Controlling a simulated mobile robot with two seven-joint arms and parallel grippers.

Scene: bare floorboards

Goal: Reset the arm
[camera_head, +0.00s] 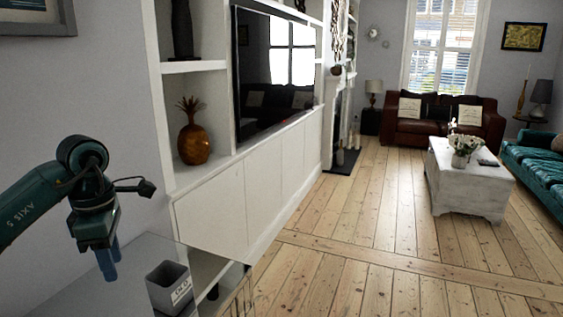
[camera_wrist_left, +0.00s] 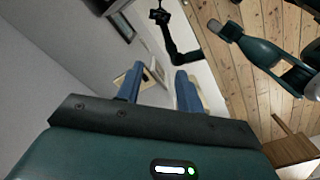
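My left arm comes in from the left in the head view, and its gripper (camera_head: 108,264) points down beside the white wall unit. Its blue fingers hang over the left part of a glass-like surface, left of a grey square box. In the left wrist view the two blue fingers (camera_wrist_left: 158,88) stand apart with nothing held between them, so the left gripper is open. My right gripper is not seen in the head view. The left wrist view shows dark green arm parts at the upper right, but no right gripper can be made out there.
The grey box (camera_head: 169,287) stands on the glass surface (camera_head: 130,262) close to my left gripper. The white wall unit (camera_head: 240,195) with a television (camera_head: 275,75) runs along the left. A white coffee table (camera_head: 468,183) stands further off. Bare floorboards (camera_head: 380,235) lie clear between.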

